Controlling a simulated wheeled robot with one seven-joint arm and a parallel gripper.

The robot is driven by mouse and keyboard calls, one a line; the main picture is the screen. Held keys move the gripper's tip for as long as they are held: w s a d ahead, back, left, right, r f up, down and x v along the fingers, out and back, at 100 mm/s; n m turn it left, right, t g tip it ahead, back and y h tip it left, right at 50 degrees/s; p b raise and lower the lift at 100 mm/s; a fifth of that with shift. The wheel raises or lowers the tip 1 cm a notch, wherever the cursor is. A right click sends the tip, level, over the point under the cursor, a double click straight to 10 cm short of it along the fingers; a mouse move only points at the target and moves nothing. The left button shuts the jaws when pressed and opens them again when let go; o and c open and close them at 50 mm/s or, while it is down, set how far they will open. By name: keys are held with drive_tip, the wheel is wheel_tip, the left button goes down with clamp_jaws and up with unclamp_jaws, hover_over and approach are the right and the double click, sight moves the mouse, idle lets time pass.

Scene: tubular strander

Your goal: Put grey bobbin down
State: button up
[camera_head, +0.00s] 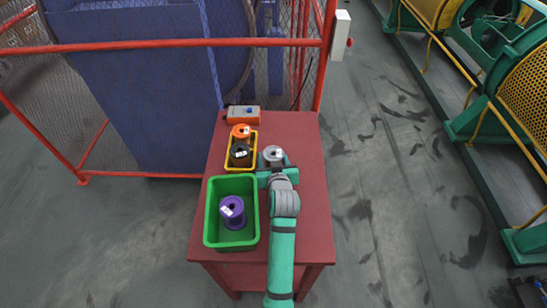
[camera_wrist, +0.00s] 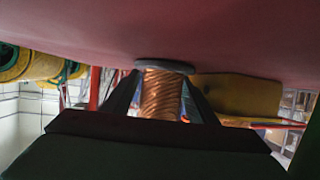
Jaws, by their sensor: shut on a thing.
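The grey bobbin (camera_head: 273,153) is upright over the red table (camera_head: 300,205), just right of the yellow bin (camera_head: 229,160). In the wrist view, which looks upside down, the bobbin (camera_wrist: 162,95) shows copper-coloured winding and a grey flange against the table surface (camera_wrist: 230,40). The flange is at or very close to the table; I cannot tell whether it touches. My gripper (camera_wrist: 162,100) is shut on the bobbin, one finger on each side of the winding. In the head view my gripper (camera_head: 274,168) partly hides the bobbin's lower part.
The yellow bin holds an orange bobbin (camera_head: 240,131) and a black bobbin (camera_head: 240,154). A green bin (camera_head: 211,215) with a purple bobbin (camera_head: 233,211) stands in front. An orange control box (camera_head: 243,114) lies at the back. The table's right side is clear.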

drive_tip(key=shift+f, duration=0.15)
drive_tip(key=o, duration=1)
